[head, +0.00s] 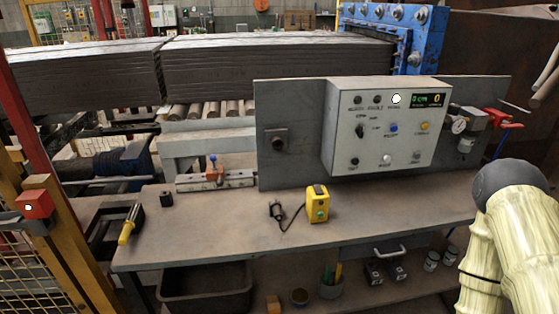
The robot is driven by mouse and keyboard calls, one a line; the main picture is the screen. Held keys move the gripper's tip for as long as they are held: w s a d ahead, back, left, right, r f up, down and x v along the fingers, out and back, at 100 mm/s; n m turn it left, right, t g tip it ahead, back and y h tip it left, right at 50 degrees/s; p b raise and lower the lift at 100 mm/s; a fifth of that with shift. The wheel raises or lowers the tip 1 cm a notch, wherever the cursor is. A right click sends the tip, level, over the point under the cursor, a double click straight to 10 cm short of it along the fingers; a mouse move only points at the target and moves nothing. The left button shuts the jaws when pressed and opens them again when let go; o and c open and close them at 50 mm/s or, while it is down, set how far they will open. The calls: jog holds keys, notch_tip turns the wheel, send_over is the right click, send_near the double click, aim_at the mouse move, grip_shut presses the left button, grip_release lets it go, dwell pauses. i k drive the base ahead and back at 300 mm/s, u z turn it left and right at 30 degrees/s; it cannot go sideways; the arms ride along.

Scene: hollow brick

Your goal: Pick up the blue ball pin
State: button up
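A small pin with a blue ball-like top (212,159) stands upright on an orange-red block at the back of the workbench (230,215), left of the control panel. It is small in the picture, and I cannot tell how it is seated in the block. My arm shows at the lower right, over the right end of the bench. My gripper is out of view.
A grey control box (388,127) stands on a backplate behind the bench. A yellow device (317,204) with a cabled black plug (276,211), a yellow-handled tool (129,224) and a dark cylinder (166,199) lie on the bench. The front middle is clear.

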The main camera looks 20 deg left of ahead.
aim_at(212, 157)
jog(key=z, duration=1.95)
jog(key=k, duration=1.45)
jog(key=u, duration=2.45)
jog(key=i, duration=0.6)
jog(key=u, duration=0.05)
